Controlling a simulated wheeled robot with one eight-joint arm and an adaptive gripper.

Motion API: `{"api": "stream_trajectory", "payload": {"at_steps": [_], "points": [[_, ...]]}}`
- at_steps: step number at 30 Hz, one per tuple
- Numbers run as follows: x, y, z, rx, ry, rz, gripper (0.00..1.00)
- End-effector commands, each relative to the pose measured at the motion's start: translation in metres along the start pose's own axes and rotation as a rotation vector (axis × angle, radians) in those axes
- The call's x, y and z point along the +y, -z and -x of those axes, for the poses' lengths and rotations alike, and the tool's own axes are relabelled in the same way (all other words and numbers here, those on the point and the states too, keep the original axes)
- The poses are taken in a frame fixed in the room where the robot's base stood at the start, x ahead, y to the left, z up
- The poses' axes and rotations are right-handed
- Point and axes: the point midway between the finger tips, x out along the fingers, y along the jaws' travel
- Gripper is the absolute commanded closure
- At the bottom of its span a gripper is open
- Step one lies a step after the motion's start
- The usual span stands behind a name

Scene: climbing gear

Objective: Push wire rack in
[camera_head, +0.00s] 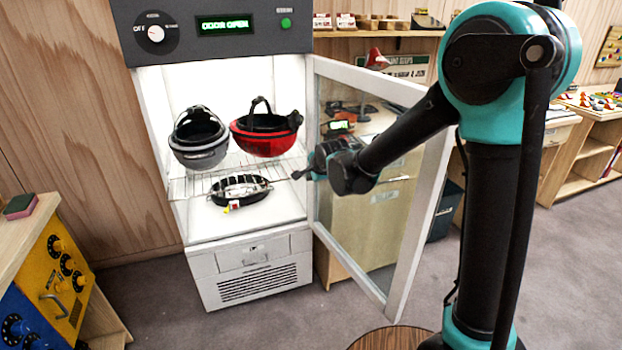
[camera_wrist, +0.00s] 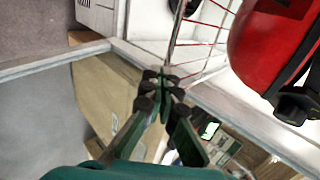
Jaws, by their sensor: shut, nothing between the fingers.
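The wire rack (camera_head: 200,186) is a shiny wire shelf inside the lit white cabinet (camera_head: 249,226), whose glass door (camera_head: 437,152) stands open to the right. A grey helmet (camera_head: 199,156) and a red helmet (camera_head: 266,140) sit on the rack. My gripper (camera_head: 297,175) is shut and empty at the rack's right front side, by the door opening. In the wrist view, the closed fingertips (camera_wrist: 164,77) are close to the front wire of the rack (camera_wrist: 174,42); I cannot tell whether they touch. The red helmet (camera_wrist: 262,45) is just right of them.
A black oval item (camera_head: 238,190) lies below the rack on the cabinet floor. The door and its frame stand close around my arm. A control panel (camera_head: 65,275) is at lower left. A wooden shelf (camera_head: 375,33) is behind.

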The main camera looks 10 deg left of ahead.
Motion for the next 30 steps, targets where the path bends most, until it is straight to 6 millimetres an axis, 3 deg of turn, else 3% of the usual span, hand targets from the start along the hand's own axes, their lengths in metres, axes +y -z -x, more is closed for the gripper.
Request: {"api": "stream_trajectory", "payload": {"at_steps": [21, 30], "points": [[-0.124, 0.000, -0.134, 0.000, 0.001, 0.000, 1.00], [-0.160, 0.000, -0.173, 0.000, 0.001, -0.001, 1.00]]}}
